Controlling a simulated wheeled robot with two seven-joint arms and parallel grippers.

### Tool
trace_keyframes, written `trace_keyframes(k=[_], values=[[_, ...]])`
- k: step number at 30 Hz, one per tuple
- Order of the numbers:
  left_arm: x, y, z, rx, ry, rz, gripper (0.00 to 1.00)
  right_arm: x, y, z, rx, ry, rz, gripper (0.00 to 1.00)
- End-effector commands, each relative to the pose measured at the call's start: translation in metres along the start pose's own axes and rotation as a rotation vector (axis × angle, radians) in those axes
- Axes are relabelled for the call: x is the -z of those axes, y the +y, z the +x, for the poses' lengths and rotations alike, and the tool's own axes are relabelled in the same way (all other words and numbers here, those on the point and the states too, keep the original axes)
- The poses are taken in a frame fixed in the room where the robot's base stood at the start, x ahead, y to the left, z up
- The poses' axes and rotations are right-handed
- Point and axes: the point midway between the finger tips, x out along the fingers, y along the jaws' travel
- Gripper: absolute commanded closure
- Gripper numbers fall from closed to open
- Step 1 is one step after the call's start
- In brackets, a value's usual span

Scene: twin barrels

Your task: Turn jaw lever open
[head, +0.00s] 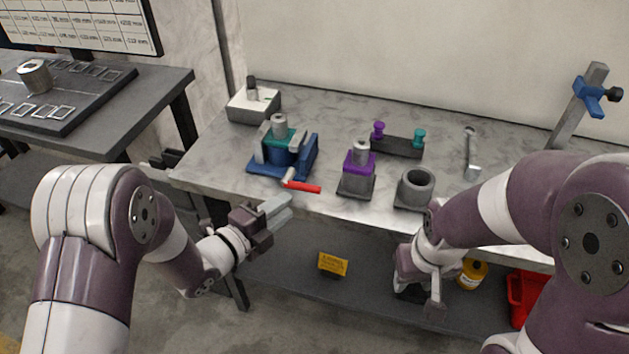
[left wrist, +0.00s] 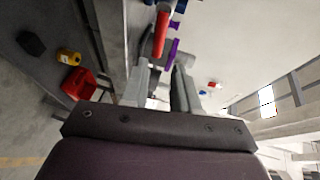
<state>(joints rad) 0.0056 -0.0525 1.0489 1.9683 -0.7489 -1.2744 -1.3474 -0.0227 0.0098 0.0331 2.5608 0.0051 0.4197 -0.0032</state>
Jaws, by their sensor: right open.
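The jaw lever has a red handle (head: 303,187) and sticks out to the right from the front of a blue vise (head: 258,168) near the table's front edge. A barrel with a teal collar (head: 283,135) stands between the vise's jaws. My left gripper (head: 287,206) is open and empty, just in front of and below the lever, apart from it. In the left wrist view, the red handle (left wrist: 160,35) shows beyond the gap between the parted fingers (left wrist: 162,85). My right gripper (head: 420,296) is open, low in front of the table edge at right.
A purple-collared barrel (head: 359,166) stands on a grey block right of the lever. Further right are a grey hollow cylinder (head: 416,186) and a wrench (head: 471,152). A rack with purple and teal knobs (head: 397,146) and a switch box (head: 252,105) stand behind.

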Motion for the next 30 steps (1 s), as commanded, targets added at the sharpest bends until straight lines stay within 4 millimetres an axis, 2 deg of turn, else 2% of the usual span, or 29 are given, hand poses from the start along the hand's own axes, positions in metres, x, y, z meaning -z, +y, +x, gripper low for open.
trace_keyframes(k=[9,15,21,28,29,30], values=[[0.000,0.001,0.070,-0.002,0.000,-0.004,0.71,0.000,0.000,0.000,0.000,0.000,0.000,0.57],[0.000,0.002,0.099,-0.003,-0.001,-0.005,0.71,0.000,0.000,0.000,0.000,0.000,0.000,0.57],[0.000,0.001,0.110,-0.003,-0.003,-0.005,0.71,0.000,0.000,0.000,0.000,0.000,0.000,0.57],[-0.001,0.001,0.110,-0.003,-0.003,-0.006,0.71,0.000,0.000,0.000,0.000,0.000,0.000,0.57],[-0.001,0.001,0.110,-0.003,-0.003,-0.006,0.77,0.000,0.000,0.000,0.000,0.000,0.000,0.57],[-0.001,0.001,0.110,-0.003,-0.003,-0.006,0.90,0.000,0.000,0.000,0.000,0.000,0.000,0.57]])
